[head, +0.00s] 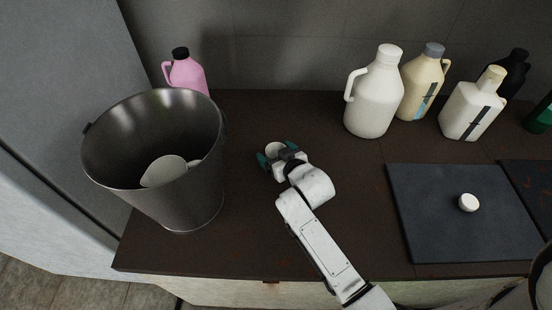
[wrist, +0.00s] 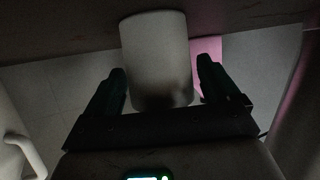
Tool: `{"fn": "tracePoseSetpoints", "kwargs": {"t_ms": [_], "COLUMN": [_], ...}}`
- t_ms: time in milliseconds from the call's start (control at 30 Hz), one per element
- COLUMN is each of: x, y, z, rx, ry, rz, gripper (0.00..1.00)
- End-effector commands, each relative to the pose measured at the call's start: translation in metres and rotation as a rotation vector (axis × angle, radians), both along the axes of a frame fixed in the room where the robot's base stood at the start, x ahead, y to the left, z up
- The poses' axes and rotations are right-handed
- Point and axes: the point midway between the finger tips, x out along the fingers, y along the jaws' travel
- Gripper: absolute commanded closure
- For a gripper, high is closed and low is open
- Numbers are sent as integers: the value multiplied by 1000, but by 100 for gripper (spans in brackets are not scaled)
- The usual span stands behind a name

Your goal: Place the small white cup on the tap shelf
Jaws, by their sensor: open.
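The small white cup (head: 274,149) stands on the dark brown counter, partly hidden by my gripper. In the wrist view the cup (wrist: 155,55) is a plain pale cylinder between the two dark fingers. My gripper (head: 277,158) is open around the cup, one finger on either side. In the wrist view my gripper (wrist: 161,80) shows a gap at the right finger; contact at the left finger is hard to tell. I cannot make out a tap shelf in either view.
A metal bucket (head: 190,190) with pale items inside stands left. A pink jug (head: 186,73) is behind it. A white jug (head: 375,95) and several bottles stand back right. A dark slab (head: 425,225) with a small white lid (head: 468,203) lies right. Counter around my gripper is clear.

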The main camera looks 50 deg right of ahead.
Motion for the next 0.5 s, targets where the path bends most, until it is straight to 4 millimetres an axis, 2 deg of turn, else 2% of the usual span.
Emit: {"fn": "tracePoseSetpoints", "kwargs": {"t_ms": [100, 367, 500], "x": [8, 10, 10], "y": [-3, -4, -4], "z": [-4, -5, -5], "rx": [0, 0, 0], "ry": [1, 0, 1], "rz": [0, 1, 1], "gripper": [12, 12, 25]}}
